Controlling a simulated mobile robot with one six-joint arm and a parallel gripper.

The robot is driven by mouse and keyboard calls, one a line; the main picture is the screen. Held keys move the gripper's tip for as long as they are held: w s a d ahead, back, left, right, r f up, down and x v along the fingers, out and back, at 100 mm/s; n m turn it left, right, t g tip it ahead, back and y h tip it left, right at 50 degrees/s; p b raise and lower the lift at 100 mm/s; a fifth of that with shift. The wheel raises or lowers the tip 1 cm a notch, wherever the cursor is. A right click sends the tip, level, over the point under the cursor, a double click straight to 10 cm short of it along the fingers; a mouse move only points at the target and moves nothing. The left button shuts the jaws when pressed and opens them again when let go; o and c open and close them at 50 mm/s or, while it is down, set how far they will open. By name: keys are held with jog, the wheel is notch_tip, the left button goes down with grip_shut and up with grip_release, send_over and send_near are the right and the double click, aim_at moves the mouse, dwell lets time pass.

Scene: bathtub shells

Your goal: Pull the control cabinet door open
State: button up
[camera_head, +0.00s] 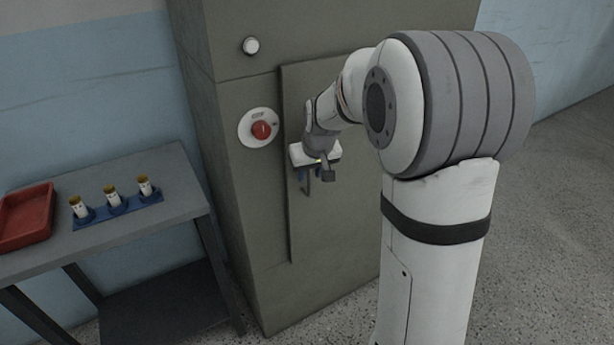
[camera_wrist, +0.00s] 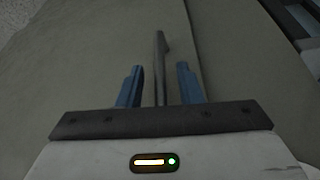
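The grey-green control cabinet (camera_head: 232,105) stands in the middle of the head view. Its door (camera_head: 300,225) is a tall panel that looks closed, with my arm covering part of it. My gripper (camera_head: 313,177) is in front of the door, near its left edge. In the wrist view, the two blue fingers of my gripper (camera_wrist: 160,68) stand apart. A thin grey bar handle (camera_wrist: 160,45) lies between them, with a visible gap on each side. The handle is hard to make out in the head view.
A red rotary switch (camera_head: 262,130) on a pale round plate and a white round button (camera_head: 251,46) are left of the door. A grey table (camera_head: 150,225) at left holds a red tray (camera_head: 27,217) and a blue rack (camera_head: 118,209). Floor (camera_head: 560,200) at right is clear.

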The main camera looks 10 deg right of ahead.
jog(key=shift+x, duration=0.85)
jog(key=shift+c, duration=0.5)
grip_shut()
